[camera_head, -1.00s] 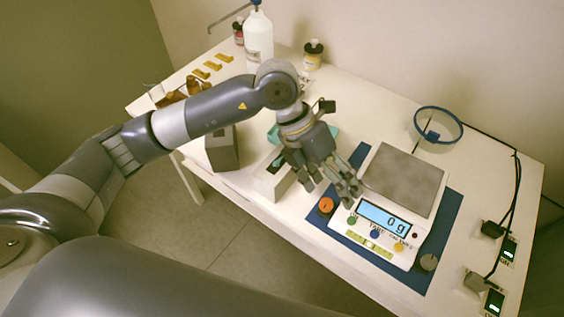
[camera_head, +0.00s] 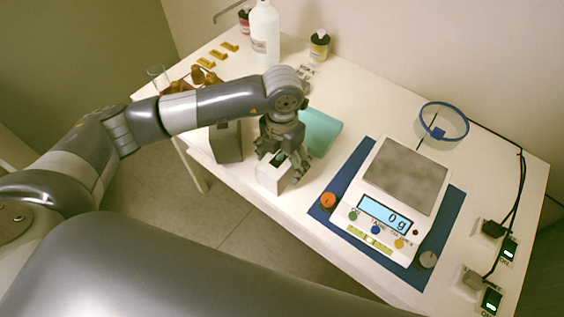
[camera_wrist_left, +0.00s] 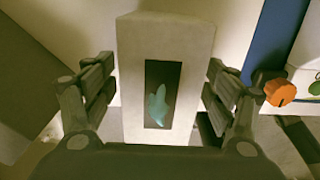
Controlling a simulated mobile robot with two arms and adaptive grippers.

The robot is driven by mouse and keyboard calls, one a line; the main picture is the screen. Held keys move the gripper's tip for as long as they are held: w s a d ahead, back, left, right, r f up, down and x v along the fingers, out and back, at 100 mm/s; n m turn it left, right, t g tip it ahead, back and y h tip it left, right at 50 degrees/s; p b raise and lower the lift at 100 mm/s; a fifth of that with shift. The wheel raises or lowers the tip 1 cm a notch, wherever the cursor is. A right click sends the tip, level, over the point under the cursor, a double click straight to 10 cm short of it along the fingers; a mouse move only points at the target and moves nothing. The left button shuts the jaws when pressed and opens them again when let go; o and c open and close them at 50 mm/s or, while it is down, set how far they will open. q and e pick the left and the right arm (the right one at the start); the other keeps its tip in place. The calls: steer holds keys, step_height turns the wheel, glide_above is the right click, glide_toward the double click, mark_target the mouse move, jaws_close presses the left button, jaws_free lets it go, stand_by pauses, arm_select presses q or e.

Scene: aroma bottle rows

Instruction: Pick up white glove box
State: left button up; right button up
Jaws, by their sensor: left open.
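The white glove box (camera_head: 269,179) stands near the front edge of the white table, left of the scale. In the left wrist view the white glove box (camera_wrist_left: 132,50) shows a dark slot with a teal glove (camera_wrist_left: 158,106) in it. My left gripper (camera_head: 284,172) is at the box from above, partly covering it. In the left wrist view its open fingers (camera_wrist_left: 162,92) lie on either side of the box, with a visible gap at each side. My right gripper is in neither view.
A scale (camera_head: 403,180) reading 0 g stands on a blue mat (camera_head: 331,190) to the right. A grey block (camera_head: 226,143) stands left of the box, and a teal item (camera_head: 322,130) lies behind it. Bottles (camera_head: 264,35) stand at the back.

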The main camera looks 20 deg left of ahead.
arm_select(q)
steer(key=shift+f, duration=1.4)
steer(key=c, duration=1.3)
steer(key=shift+r, duration=0.15)
